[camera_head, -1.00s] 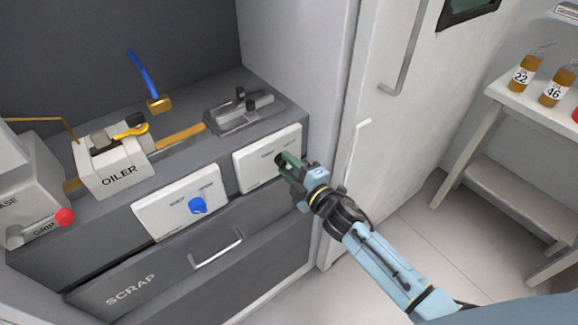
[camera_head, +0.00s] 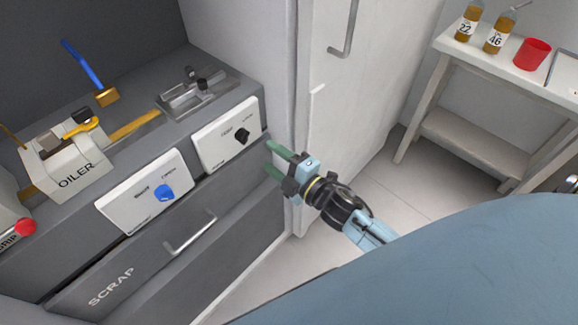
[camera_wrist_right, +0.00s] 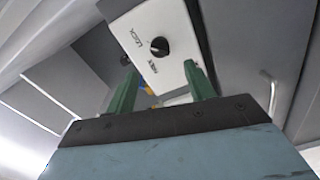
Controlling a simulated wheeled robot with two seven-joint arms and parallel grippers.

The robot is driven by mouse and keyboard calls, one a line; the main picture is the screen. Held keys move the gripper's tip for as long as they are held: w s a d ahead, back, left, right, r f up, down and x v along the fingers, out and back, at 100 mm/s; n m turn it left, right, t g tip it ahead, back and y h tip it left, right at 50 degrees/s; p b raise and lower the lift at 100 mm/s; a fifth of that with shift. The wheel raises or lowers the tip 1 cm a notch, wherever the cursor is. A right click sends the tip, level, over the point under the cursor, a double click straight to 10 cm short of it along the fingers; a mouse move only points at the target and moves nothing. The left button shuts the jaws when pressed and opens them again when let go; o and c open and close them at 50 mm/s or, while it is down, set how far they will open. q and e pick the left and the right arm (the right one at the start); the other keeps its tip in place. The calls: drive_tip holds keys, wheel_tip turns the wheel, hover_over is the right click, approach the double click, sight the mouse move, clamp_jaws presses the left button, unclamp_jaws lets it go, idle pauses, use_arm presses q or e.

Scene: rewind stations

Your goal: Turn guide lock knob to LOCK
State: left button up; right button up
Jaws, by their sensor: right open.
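The black knob (camera_head: 242,135) sits on the right-hand white panel (camera_head: 214,152) of the dark cabinet front. In the right wrist view the knob (camera_wrist_right: 159,46) shows with a printed word that reads LOCK beside it and a second, smaller word by its lower edge. I cannot tell which word its pointer faces. My right gripper (camera_head: 271,157) is open and empty, with green fingers. It is to the right of the knob and apart from it. In the wrist view the open fingers (camera_wrist_right: 160,74) show the panel between them. My left gripper is not in view.
A second white panel with a blue knob (camera_head: 165,192) is to the left, above a drawer handle (camera_head: 190,233) marked SCRAP. The oiler (camera_head: 66,172) and a metal fixture (camera_head: 196,93) stand on top. A tall light cabinet (camera_head: 345,100) is close behind my right gripper.

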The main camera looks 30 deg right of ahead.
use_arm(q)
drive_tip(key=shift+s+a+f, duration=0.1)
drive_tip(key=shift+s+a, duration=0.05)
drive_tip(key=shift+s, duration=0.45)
use_arm(e)
drive_tip(key=v, duration=0.5)
